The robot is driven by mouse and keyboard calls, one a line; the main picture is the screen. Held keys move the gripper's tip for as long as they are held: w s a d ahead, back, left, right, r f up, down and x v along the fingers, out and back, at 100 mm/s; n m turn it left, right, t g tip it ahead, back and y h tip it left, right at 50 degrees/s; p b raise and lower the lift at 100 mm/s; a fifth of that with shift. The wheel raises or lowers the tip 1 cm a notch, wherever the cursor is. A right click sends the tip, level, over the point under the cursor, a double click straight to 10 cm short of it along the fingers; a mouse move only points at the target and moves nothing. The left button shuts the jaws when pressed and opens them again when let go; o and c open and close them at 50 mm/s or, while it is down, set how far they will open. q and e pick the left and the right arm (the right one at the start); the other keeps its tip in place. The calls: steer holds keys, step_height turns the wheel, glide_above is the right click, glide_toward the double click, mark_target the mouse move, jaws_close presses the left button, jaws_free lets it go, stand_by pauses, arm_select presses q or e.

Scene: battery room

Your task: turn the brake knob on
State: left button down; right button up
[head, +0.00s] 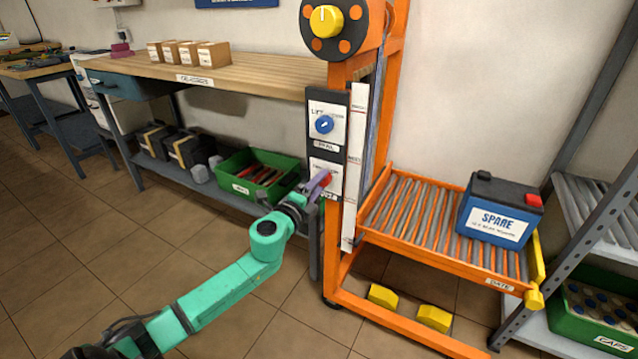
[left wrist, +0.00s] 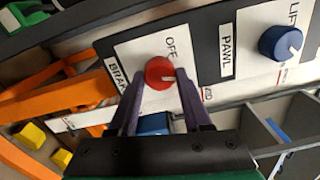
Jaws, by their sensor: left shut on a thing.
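The red brake knob (left wrist: 159,72) sits on a white plate marked OFF, beside a partly covered label starting BRAK. A pale pointer mark on the knob faces right in the left wrist view. My left gripper (left wrist: 157,80) is shut on this knob, one dark purple finger on each side. In the head view the left gripper (head: 317,187) reaches the lower plate of the black panel (head: 343,206), and part of the red knob (head: 327,175) shows behind the fingers. An ON mark cannot be made out. My right gripper is out of view.
A blue LIFT knob (head: 324,124) is above the brake knob on the same panel, with a PAWL label between. The orange stand (head: 352,300) carries a roller tray (head: 407,208) with a blue SPARE battery (head: 497,210). A workbench (head: 245,75) stands behind left.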

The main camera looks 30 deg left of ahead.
arm_select(q)
steer(key=m, duration=0.5)
steer(key=shift+d+f, duration=0.1)
steer(key=shift+f, duration=0.05)
steer(key=shift+m, duration=0.4)
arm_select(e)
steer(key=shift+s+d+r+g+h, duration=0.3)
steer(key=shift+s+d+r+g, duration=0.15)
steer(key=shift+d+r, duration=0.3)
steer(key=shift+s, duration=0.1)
arm_select(q)
steer(key=shift+c, duration=1.7)
jaws_free()
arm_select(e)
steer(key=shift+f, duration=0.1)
